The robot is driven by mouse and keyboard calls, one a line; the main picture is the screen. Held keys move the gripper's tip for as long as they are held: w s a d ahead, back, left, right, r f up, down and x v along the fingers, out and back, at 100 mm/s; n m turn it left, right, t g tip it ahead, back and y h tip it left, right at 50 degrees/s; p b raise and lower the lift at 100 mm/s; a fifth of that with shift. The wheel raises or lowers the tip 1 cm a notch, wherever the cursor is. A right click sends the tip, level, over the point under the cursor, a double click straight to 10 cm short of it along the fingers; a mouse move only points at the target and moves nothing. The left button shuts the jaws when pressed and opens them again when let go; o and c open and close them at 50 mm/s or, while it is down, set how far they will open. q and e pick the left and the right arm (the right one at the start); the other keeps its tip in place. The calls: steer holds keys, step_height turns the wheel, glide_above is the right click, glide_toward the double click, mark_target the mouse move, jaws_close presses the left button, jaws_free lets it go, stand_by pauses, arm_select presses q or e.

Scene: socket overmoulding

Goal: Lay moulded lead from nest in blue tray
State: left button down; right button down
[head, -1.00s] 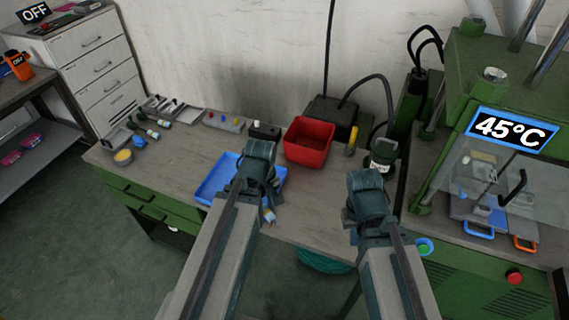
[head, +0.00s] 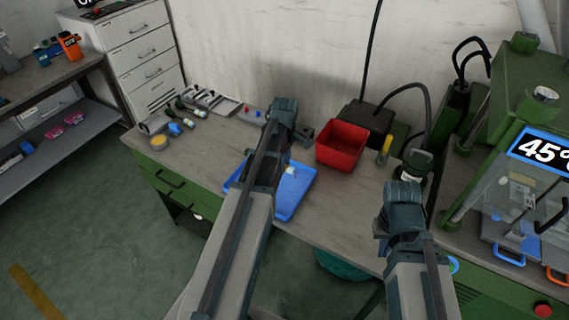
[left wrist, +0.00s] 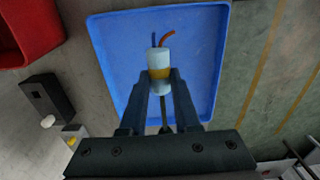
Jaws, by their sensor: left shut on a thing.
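The moulded lead is a pale, whitish cylinder with an amber band (left wrist: 159,62). A red-orange wire and a dark blue wire stick out of one end, and a dark cable runs back between the fingers. It also shows in the head view (head: 290,171). My left gripper (left wrist: 160,84) is shut on it and holds it over the blue tray (left wrist: 206,45). I cannot tell whether the lead touches the tray floor. The tray (head: 300,205) looks otherwise empty. My right gripper (head: 404,196) is at the right, and its fingers are hidden.
A red bin (head: 342,147) stands behind and right of the tray. Small parts and holders line the back left of the bench. The bench between tray and press is mostly clear.

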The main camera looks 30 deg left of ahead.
mark_target(284, 189)
arm_select(q)
steer(key=shift+f, duration=0.15)
arm_select(e)
steer(key=shift+f, duration=0.15)
